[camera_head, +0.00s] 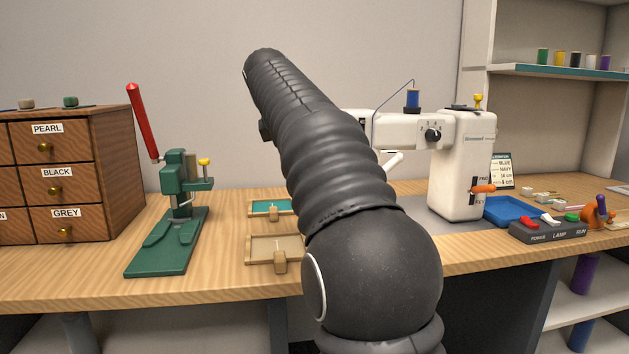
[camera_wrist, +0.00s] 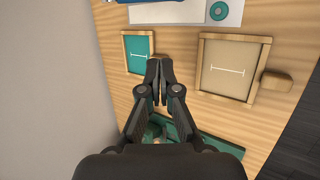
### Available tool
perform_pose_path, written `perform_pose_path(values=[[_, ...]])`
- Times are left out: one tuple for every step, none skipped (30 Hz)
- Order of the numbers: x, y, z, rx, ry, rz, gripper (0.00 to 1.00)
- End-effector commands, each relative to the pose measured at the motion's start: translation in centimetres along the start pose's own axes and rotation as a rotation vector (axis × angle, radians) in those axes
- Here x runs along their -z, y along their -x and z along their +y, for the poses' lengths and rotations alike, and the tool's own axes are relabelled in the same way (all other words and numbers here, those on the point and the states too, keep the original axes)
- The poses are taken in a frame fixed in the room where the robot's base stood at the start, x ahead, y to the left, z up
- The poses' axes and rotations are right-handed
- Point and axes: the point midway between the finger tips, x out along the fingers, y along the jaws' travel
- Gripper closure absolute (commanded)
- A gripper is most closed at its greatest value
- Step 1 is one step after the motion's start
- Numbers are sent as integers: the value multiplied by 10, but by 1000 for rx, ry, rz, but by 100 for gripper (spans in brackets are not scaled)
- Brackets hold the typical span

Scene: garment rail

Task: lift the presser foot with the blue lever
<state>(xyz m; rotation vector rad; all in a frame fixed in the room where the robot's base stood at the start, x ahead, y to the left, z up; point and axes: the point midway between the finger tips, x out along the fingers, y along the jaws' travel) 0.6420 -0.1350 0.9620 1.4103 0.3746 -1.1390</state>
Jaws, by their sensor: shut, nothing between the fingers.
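The white sewing machine (camera_head: 461,160) stands on the right half of the bench, with its arm reaching left behind my own arm. The presser foot and the blue lever cannot be made out; my arm covers much of the machine's left end in the head view. My gripper (camera_wrist: 160,72) shows in the wrist view, its fingertips together and empty. It is over the bench, beside the small teal tray (camera_wrist: 138,54) and the tan tray (camera_wrist: 229,68). It is apart from the machine.
A green press (camera_head: 178,215) with a red lever (camera_head: 143,120) stands left, beside a wooden drawer cabinet (camera_head: 75,178). A blue tray (camera_head: 510,211) and a switch box (camera_head: 548,231) lie right of the machine. A pale sheet (camera_wrist: 188,14) with a teal ring lies past the trays.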

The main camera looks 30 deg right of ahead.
Motion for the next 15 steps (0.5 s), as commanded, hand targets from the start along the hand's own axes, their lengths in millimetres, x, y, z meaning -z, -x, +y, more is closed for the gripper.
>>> perform_pose_path(values=[[0,0,0,0,0,0,100],[0,0,0,0,-1,0,100],[0,0,0,0,-1,1,100],[0,0,0,0,-1,1,100],[0,-1,0,0,-1,1,100],[0,-3,0,0,-1,1,100],[0,-4,-1,1,-1,1,100],[0,-7,-1,1,-1,0,100],[0,-11,-1,2,-1,0,100],[0,-15,-1,2,-1,0,100],[0,-19,-2,2,-2,0,100],[0,-25,-2,2,-2,0,100],[0,-30,-2,2,-2,0,100],[0,-36,-2,2,-2,0,100],[0,-44,-2,3,-2,-1,100]])
